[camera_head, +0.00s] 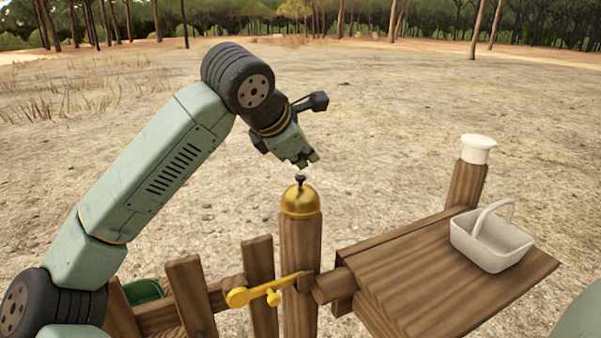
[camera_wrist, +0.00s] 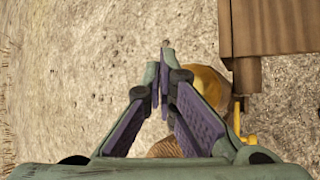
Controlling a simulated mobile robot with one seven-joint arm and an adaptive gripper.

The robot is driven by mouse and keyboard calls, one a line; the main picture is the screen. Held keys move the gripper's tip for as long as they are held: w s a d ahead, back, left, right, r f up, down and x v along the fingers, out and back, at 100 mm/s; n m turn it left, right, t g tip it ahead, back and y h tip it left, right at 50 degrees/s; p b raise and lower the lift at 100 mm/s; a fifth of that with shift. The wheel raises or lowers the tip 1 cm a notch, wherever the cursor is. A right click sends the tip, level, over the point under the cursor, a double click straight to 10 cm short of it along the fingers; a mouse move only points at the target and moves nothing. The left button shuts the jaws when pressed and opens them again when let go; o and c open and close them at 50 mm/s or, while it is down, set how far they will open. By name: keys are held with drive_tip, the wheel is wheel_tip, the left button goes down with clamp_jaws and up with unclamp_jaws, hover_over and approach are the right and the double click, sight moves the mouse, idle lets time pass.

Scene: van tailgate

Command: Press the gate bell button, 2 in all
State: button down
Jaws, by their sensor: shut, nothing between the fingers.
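The gate bell is a gold dome (camera_head: 300,202) with a dark button (camera_head: 300,179) on top, standing on a wooden post (camera_head: 299,270). My gripper (camera_head: 308,163) is shut and empty, just above the button in the head view, with a small gap showing between fingertips and button. In the wrist view my gripper's fingers (camera_wrist: 160,62) are together, and the gold dome (camera_wrist: 208,85) shows partly behind the right finger. The button is hidden in the wrist view.
A wooden shelf (camera_head: 430,275) on the right holds a white basket (camera_head: 490,250). A white-capped post (camera_head: 477,150) stands behind it. A yellow latch (camera_head: 262,291) and wooden fence pickets (camera_head: 190,298) are below left. Open ground (camera_head: 400,110) lies beyond.

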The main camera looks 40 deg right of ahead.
sight(304, 178)
drive_tip(key=shift+r+p, duration=1.8)
drive_tip(key=shift+r, duration=0.75)
